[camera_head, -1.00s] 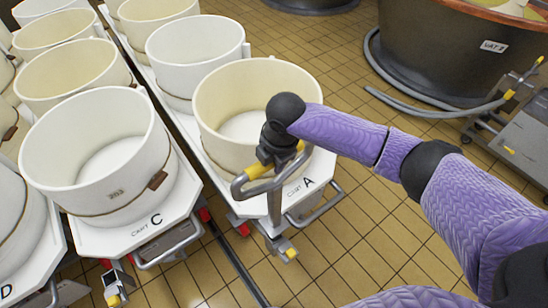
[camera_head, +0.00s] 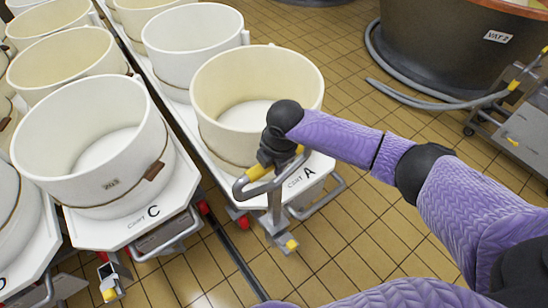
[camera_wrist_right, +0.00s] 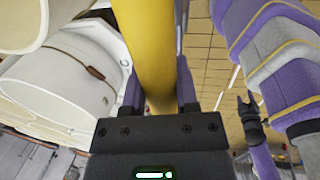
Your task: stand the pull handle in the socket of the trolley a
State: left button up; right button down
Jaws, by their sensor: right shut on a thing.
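My right gripper (camera_head: 282,156) is shut on the yellow grip of the grey pull handle (camera_head: 275,203) in the head view. The grip (camera_wrist_right: 150,45) runs between its fingers in the wrist view. The handle's shaft hangs about upright in front of trolley A (camera_head: 322,168), a white-topped cart marked "CART A". Its lower end overlaps the bracket with a yellow tip (camera_head: 291,245) at the cart's front. I cannot tell whether the shaft is in the socket or in front of it. In the wrist view a dark claw-like part (camera_wrist_right: 250,120), perhaps my left gripper, shows at the right.
A large cream tub (camera_head: 258,90) stands on trolley A. Cart C (camera_head: 140,228) with its tub is close on the left, and more tubs stand behind. A dark vat (camera_head: 450,60) and a grey hose (camera_head: 430,102) are at the upper right. Tiled floor is open right of trolley A.

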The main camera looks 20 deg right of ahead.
jog(key=shift+f+b, duration=0.6)
jog(key=shift+f, duration=0.5)
jog(key=shift+f+b, duration=0.45)
jog(key=shift+f, duration=0.3)
jog(key=shift+c, duration=1.8)
grip_release()
jog(key=shift+o, duration=0.4)
notch_tip(320, 180, up, 10)
jog(key=s+p, duration=0.1)
jog(key=p, duration=0.3)
jog(key=shift+s+d+f, duration=0.15)
jog(key=shift+s+d, duration=0.15)
jog(key=shift+s, duration=0.05)
jog(key=shift+s, duration=0.1)
